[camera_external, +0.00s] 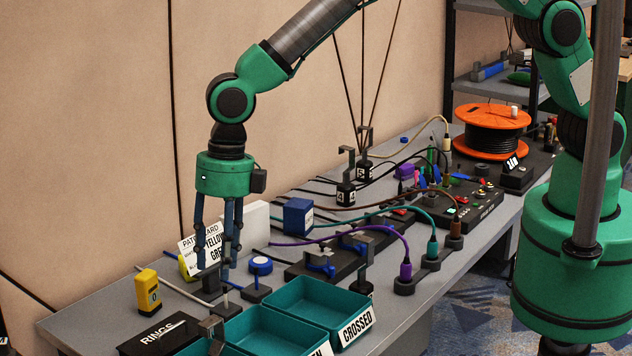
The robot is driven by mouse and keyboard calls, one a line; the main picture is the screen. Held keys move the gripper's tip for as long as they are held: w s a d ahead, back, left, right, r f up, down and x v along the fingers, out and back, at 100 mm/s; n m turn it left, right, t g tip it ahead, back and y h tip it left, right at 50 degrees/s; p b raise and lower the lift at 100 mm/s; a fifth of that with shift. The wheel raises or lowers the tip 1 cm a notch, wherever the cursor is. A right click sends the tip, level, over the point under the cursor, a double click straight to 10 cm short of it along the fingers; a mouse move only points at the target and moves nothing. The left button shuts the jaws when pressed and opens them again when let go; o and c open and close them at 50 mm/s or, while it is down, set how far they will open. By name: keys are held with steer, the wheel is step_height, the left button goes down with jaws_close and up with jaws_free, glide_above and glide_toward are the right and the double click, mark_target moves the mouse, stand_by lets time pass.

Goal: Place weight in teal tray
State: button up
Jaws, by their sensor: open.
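Small black blocks with metal hooks, which look like weights, stand on the bench. One is marked 4 (346,196) and another is marked 5 (364,173), near thin cords hanging from above. My gripper (216,268) points down, open, behind and left of the trays, apart from the numbered blocks. Small black-based items stand below and around its fingers, and I cannot tell whether it touches any. Both trays look empty.
A yellow block (148,291) and a black RINGS box (158,336) are at the left. A patch card (203,246) and a blue box (298,217) stand behind. Coloured cables (408,245) arch over the bench's right half. An orange spool (492,132) stands far back.

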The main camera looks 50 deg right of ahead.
steer(key=w+d+r+m+t, duration=0.1)
steer(key=w+d+r+m, duration=0.1)
steer(key=d+r+m, duration=0.4)
steer(key=w+d+r+m, duration=0.2)
steer(key=d+r, duration=0.5)
steer(key=d, duration=0.4)
steer(key=w+d+r+m+t, duration=0.1)
steer(key=w+d+r+m, duration=0.15)
steer(key=d+r, duration=0.5)
steer(key=s+d+r+m+t, duration=0.1)
steer(key=s+d+r+m, duration=0.3)
steer(key=d, duration=0.5)
steer(key=s+d+r+m, duration=0.1)
steer(key=d+r+m, duration=0.35)
steer(key=d, duration=0.55)
steer(key=s+d+r+m+t+h, duration=0.1)
steer(key=s+d+m+t, duration=0.1)
steer(key=s+d+m, duration=1.4)
steer(key=s+d, duration=0.3)
steer(key=d, duration=0.2)
steer(key=shift+s+d+r+m+t+h, duration=0.2)
steer(key=shift+s+d+m+t+h, duration=0.1)
steer(key=shift+s+d+h, duration=0.1)
steer(key=shift+f, duration=0.1)
step_height(320, 180, down, 3)
steer(key=b, duration=0.3)
steer(key=shift+f+b, duration=0.2)
steer(key=shift+b, duration=0.15)
